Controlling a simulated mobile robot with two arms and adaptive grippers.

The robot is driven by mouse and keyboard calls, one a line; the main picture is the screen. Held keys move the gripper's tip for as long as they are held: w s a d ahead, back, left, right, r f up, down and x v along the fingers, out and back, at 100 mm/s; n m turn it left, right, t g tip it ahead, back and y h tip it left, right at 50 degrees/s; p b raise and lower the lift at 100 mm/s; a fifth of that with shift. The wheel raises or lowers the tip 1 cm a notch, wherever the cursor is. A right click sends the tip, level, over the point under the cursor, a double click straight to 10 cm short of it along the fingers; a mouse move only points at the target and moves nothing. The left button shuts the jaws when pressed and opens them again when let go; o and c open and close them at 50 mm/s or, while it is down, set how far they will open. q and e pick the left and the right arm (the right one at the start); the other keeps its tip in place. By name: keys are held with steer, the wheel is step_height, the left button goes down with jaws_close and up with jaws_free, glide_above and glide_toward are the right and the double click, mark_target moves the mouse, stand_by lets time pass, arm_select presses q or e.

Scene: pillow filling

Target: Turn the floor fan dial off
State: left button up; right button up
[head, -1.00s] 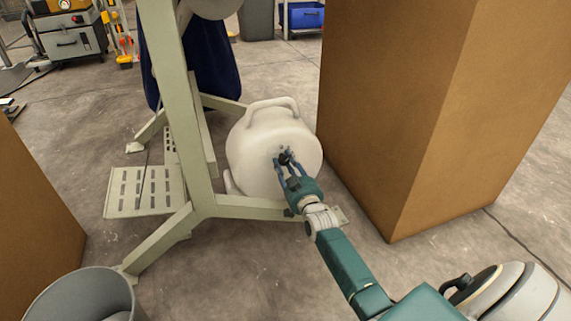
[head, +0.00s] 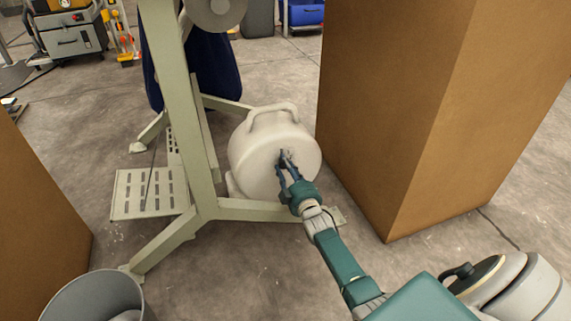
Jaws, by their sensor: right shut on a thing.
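The floor fan (head: 255,150) is a white, drum-shaped housing with a handle on top. It stands on the floor between a pale green metal frame and a large brown box. Its dial is on the round face turned toward me, mostly hidden by my fingers. My right gripper (head: 286,160) reaches in from the lower right, with its blue-grey fingers closed on the dial at the middle of that face. The dial's setting cannot be made out. My left gripper is not in view.
The green metal frame (head: 180,110) stands left of the fan, with a foot bar running in front of it. The tall brown box (head: 375,110) is close on the right. A grey bin (head: 60,302) is at the lower left. Open floor lies in front.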

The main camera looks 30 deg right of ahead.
steer(key=shift+s+d+f+n, duration=0.1)
steer(key=shift+f+n, duration=0.15)
steer(key=shift+n, duration=0.55)
steer(key=o, duration=1.2)
steer(key=shift+c, duration=0.2)
steer(key=shift+r, duration=0.1)
steer(key=v, duration=1.2)
